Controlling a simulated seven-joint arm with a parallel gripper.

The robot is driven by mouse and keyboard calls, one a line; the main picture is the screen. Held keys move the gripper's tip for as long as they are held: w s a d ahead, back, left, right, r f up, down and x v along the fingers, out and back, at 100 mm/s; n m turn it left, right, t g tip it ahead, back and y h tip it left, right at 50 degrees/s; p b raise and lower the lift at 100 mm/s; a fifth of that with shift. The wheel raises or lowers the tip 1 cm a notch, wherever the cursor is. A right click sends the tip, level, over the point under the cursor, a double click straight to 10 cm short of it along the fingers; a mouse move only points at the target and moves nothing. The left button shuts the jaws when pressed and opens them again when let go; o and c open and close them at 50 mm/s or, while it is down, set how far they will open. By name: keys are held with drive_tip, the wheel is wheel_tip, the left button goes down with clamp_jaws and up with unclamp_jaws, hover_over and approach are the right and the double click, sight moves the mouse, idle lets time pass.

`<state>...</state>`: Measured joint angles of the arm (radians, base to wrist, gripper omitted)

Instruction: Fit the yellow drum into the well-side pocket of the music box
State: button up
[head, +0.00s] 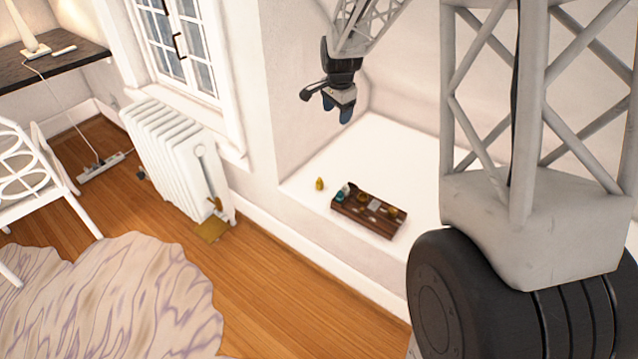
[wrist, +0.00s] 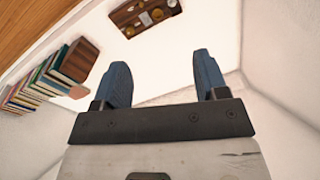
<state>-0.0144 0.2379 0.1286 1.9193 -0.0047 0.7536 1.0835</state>
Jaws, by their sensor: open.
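A small yellow drum (head: 319,184) stands on the white ledge, just left of the music box and apart from it. The music box (head: 370,222) is a long dark brown wooden box with several small parts in its top. It also shows at the top edge of the wrist view (wrist: 122,17), partly cut off. I cannot make out its separate pockets. My gripper (head: 338,113) hangs in the air well above the ledge, with blue fingers. In the wrist view its two fingers (wrist: 161,68) are wide apart with nothing between them. I cannot pick out the loose drum in the wrist view.
A small teal and white thing (head: 342,193) is at the music box's left end. The white ledge (head: 385,150) is bare behind the box, with walls around. In the wrist view, a row of books (wrist: 45,80) and a brown block (wrist: 78,60) are at the left.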

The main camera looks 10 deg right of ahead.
drive_tip(key=w+f+m, duration=0.2)
drive_tip(key=w+f, duration=0.6)
drive_tip(key=f, duration=0.1)
drive_tip(key=m+g, duration=0.1)
drive_tip(key=m, duration=0.6)
hover_over(319, 178)
wheel_tip(319, 178, down, 32)
drive_tip(key=shift+d+f, duration=0.1)
drive_tip(key=shift+f, duration=0.15)
drive_tip(key=shift+w+f, duration=0.1)
drive_tip(key=shift+f, duration=0.4)
drive_tip(key=shift+f, duration=0.15)
drive_tip(key=shift+f, duration=1.1)
drive_tip(key=shift+f, duration=0.15)
